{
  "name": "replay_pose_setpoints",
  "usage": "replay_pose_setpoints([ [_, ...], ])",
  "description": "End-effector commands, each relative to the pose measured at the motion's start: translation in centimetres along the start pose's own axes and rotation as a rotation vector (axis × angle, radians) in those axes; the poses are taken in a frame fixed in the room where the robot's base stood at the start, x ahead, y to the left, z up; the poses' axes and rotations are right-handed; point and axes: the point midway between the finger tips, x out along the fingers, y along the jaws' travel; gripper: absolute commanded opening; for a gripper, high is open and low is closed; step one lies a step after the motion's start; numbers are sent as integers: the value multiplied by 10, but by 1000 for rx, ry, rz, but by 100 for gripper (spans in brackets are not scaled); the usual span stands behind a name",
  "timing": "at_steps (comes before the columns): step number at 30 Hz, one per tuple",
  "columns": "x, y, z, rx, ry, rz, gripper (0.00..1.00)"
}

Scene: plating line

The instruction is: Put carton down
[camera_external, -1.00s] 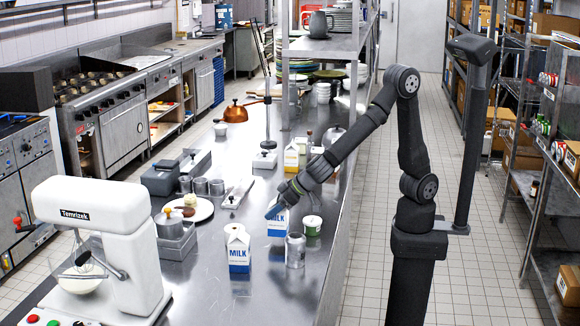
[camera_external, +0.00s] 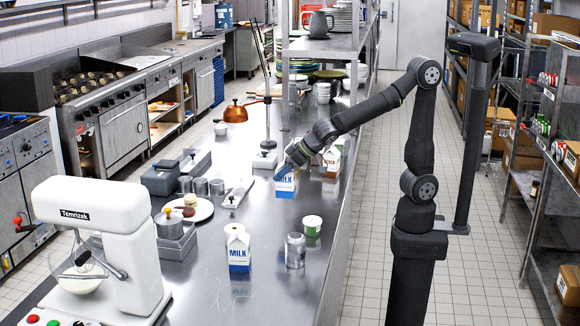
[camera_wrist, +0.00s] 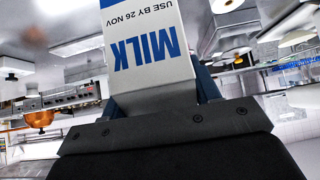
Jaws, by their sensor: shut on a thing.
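My gripper (camera_external: 282,175) is shut on a white and blue milk carton (camera_external: 287,190) over the steel counter. The carton looks upright; I cannot tell whether its base touches the counter. In the wrist view the carton (camera_wrist: 148,45) sits between the jaws, its MILK print upside down and "USE BY 26 NOV" beside it. A second blue and white milk carton (camera_external: 239,254) stands nearer the camera on the counter (camera_external: 215,290), apart from my gripper.
A metal can (camera_external: 295,251) and a green and white cup (camera_external: 312,227) stand nearer the camera. A carton with red lettering (camera_external: 332,162) is partly hidden by my arm. A plate (camera_external: 202,212) of food lies to the left.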

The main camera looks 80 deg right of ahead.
Motion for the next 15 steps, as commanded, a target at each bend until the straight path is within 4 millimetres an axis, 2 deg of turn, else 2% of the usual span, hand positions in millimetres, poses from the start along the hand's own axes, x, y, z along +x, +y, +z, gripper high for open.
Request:
replay_pose_setpoints([
  [7,-35,-1,-35,2,8,-4,16],
  [15,-19,-47,-58,-60,-4,-58,16],
])
